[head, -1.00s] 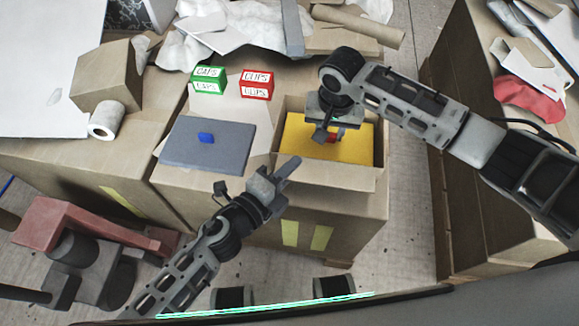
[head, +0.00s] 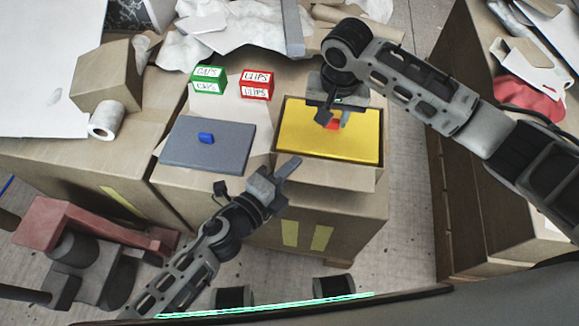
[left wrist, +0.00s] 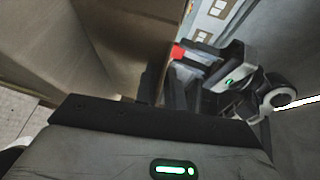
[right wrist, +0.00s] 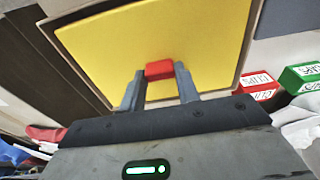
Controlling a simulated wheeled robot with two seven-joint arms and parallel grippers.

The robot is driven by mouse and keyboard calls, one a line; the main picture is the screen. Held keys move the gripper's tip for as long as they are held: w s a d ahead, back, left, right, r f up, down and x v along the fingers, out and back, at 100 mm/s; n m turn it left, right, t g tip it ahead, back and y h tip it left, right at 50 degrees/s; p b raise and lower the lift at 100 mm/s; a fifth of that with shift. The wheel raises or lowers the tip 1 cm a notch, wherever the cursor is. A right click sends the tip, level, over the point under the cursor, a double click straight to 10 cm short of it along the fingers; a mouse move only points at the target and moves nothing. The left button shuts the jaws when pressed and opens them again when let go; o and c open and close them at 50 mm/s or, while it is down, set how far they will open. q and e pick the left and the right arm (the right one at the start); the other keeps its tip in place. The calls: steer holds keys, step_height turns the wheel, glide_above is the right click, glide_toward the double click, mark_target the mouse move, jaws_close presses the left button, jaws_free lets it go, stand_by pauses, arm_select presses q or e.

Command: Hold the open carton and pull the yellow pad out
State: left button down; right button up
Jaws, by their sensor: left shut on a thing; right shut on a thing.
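The open carton (head: 345,207) stands at the table's front right, with its front flap (head: 335,175) folded outward. The yellow pad (head: 355,144) lies level at the carton's mouth and covers most of the opening. It fills much of the right wrist view (right wrist: 200,40). My right gripper (right wrist: 160,82) is shut on the pad's red grip (right wrist: 159,69), from above. In the head view this gripper (head: 333,117) partly hides the grip. My left gripper (head: 287,172) is shut on the carton's front edge at its left corner; the left wrist view shows the carton wall (left wrist: 110,45) close up.
A grey lid-like pad (head: 225,150) with a blue grip (head: 206,138) lies left of the carton. A green box (head: 208,80) and a red box (head: 257,85) stand behind. Crumpled paper and cardboard clutter the back. Floor shows to the carton's right.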

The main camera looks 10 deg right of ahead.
arm_select(q)
steer(key=shift+a+f, duration=0.1)
steer(key=shift+f, duration=0.05)
arm_select(e)
steer(key=shift+r, duration=3.05)
arm_select(q)
steer(key=c, duration=1.5)
jaws_free()
steer(key=shift+s, duration=0.1)
